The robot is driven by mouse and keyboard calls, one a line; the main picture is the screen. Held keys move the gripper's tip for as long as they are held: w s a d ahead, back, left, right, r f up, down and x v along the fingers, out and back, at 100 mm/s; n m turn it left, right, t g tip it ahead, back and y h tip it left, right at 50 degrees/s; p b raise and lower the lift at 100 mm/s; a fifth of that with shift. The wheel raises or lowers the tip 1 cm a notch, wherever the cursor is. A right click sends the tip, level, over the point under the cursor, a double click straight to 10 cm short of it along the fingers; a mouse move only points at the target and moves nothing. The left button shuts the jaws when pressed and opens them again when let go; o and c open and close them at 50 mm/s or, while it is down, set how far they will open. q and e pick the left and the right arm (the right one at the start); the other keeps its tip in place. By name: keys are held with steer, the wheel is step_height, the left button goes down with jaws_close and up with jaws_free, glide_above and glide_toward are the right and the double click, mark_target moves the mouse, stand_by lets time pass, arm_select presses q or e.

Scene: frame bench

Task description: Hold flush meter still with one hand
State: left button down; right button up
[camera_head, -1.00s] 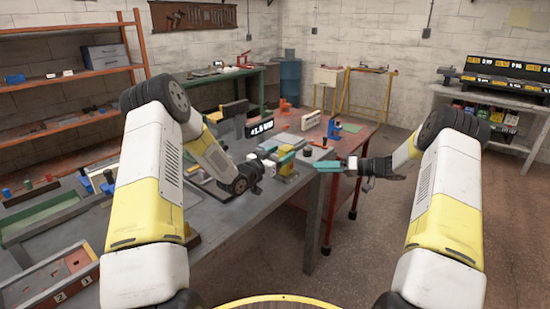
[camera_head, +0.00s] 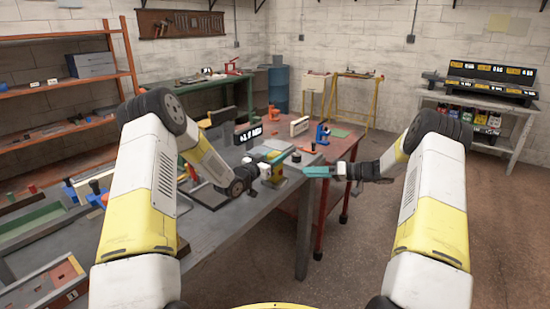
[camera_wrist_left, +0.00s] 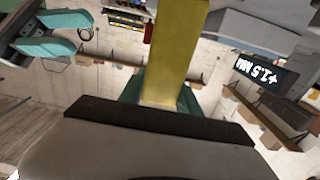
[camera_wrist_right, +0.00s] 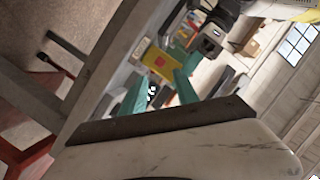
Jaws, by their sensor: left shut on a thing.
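The flush meter, which appears to be the yellow block (camera_head: 277,174), stands at the bench's right end in the head view. In the left wrist view its yellow body (camera_wrist_left: 176,50) runs up between the teal fingers. My left gripper (camera_head: 270,157) is shut on it; the fingers hide part of it. It also shows in the right wrist view as a yellow block (camera_wrist_right: 160,62) with a red patch. A black display (camera_head: 248,134) with white digits in MM stands behind it. My right gripper (camera_head: 318,172) is open and empty, to the right of the meter and apart from it.
The grey bench (camera_head: 235,215) carries trays and small parts at left. A red table (camera_head: 340,150) with blue (camera_head: 322,133) and orange (camera_head: 274,112) tools adjoins behind. A shelf bench (camera_head: 490,105) stands far right. The floor (camera_head: 400,235) at right is clear.

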stand_by(0.4)
steer(key=shift+s+d+f+m, duration=0.1)
steer(key=shift+s+m, duration=0.1)
steer(key=shift+m, duration=0.1)
steer(key=c, duration=0.6)
steer(key=s+d+m+t, duration=0.1)
steer(key=s+m+t, duration=0.1)
steer(key=m, duration=0.2)
steer(key=s+f+m+t, duration=0.1)
steer(key=m, duration=0.3)
steer(key=s+d+f+m+t, duration=0.1)
steer(key=s+m+t, duration=0.1)
steer(key=m, duration=0.2)
steer(key=shift+s+d+f+t, duration=0.1)
steer(key=shift+s+d+t, duration=0.2)
steer(key=shift+s+d, duration=0.05)
jaws_close()
